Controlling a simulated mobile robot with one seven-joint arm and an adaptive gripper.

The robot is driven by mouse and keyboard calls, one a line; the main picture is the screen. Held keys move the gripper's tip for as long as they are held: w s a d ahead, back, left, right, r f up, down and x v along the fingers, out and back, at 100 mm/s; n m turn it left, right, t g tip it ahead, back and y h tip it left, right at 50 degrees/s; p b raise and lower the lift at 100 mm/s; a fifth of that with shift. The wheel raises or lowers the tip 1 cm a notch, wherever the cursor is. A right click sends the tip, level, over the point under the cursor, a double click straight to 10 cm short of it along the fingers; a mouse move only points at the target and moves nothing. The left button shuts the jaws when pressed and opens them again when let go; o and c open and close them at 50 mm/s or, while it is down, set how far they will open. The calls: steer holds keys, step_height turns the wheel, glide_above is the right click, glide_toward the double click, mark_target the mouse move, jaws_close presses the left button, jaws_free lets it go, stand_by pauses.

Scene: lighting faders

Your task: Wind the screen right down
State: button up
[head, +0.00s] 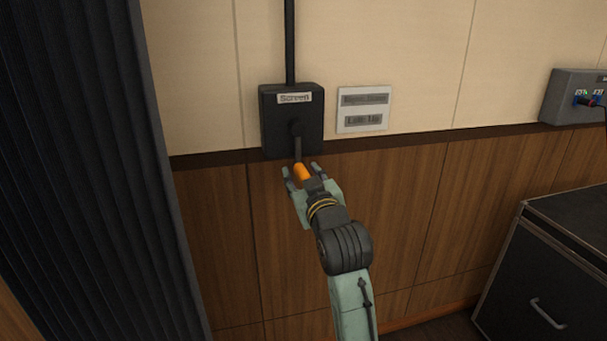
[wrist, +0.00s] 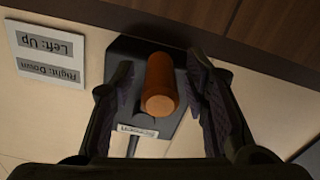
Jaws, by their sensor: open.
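The black screen control box (head: 272,120) is on the wall, with a label reading "Screen" (head: 293,98). A dark crank arm (head: 298,147) hangs down from its hub and ends in an orange handle (head: 302,173). My gripper (head: 301,172) is open at the handle, with a finger on each side. In the wrist view the handle (wrist: 160,85) points toward the camera between the two open fingers (wrist: 160,100), with gaps visible on both sides. The box (wrist: 125,48) shows behind it. The screen itself is not in view.
A sign (head: 363,109) beside the box reads "Left: Up" and "Right: Down" in the wrist view (wrist: 50,55). A dark curtain (head: 85,170) hangs at left. A black case (head: 560,265) stands at lower right, and a grey panel (head: 565,97) is on the wall at right.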

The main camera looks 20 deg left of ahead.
steer(key=shift+c, duration=0.3)
jaws_close()
stand_by(0.3)
stand_by(0.3)
